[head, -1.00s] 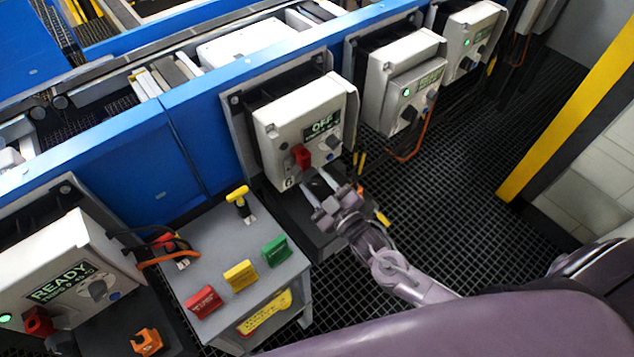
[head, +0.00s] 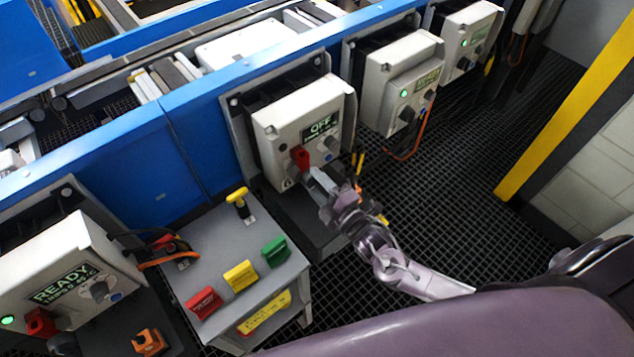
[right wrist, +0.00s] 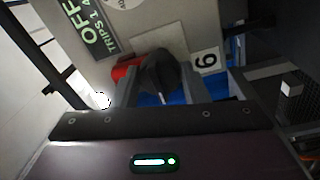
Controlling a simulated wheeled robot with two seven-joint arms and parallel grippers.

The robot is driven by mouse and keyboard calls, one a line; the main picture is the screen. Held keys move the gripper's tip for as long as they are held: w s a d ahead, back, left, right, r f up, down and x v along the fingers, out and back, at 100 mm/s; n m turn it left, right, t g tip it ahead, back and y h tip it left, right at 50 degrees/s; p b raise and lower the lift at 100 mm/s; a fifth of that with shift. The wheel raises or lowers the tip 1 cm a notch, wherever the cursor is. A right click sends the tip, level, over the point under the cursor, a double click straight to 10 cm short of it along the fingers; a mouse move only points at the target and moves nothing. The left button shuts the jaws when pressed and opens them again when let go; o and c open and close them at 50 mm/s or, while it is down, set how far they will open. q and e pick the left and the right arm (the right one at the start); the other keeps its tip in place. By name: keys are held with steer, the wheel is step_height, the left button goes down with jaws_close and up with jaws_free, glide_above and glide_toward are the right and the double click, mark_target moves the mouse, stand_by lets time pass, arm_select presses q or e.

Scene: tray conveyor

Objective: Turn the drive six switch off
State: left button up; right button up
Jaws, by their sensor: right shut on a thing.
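The drive six box (head: 275,128) is a pale box on the blue conveyor frame. Its display (head: 321,127) reads OFF, with a trips line under it. A red part (head: 299,157) sits on its lower front, and grey knobs are to its right. In the right wrist view, the 6 label (right wrist: 206,62) is beside the black switch handle (right wrist: 160,74), with the red part partly behind it. My right gripper (head: 315,178) is at the box's lower front; in the right wrist view its fingers (right wrist: 168,84) are shut on the black handle. The handle is hidden in the head view.
Other drive boxes stand along the conveyor: one reading READY (head: 62,268) at lower left, and one with a green lamp (head: 398,80) to the right. A grey cart (head: 215,262) with red, yellow and green tags stands left of my right arm. Dark grating lies right.

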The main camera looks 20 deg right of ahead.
steer(key=shift+n, duration=0.3)
steer(key=o, duration=1)
steer(key=shift+c, duration=0.2)
steer(key=b+v, duration=0.1)
steer(key=v, duration=0.6)
steer(key=shift+s+d, duration=0.15)
steer(key=shift+s, duration=0.2)
steer(key=shift+w+f, duration=0.1)
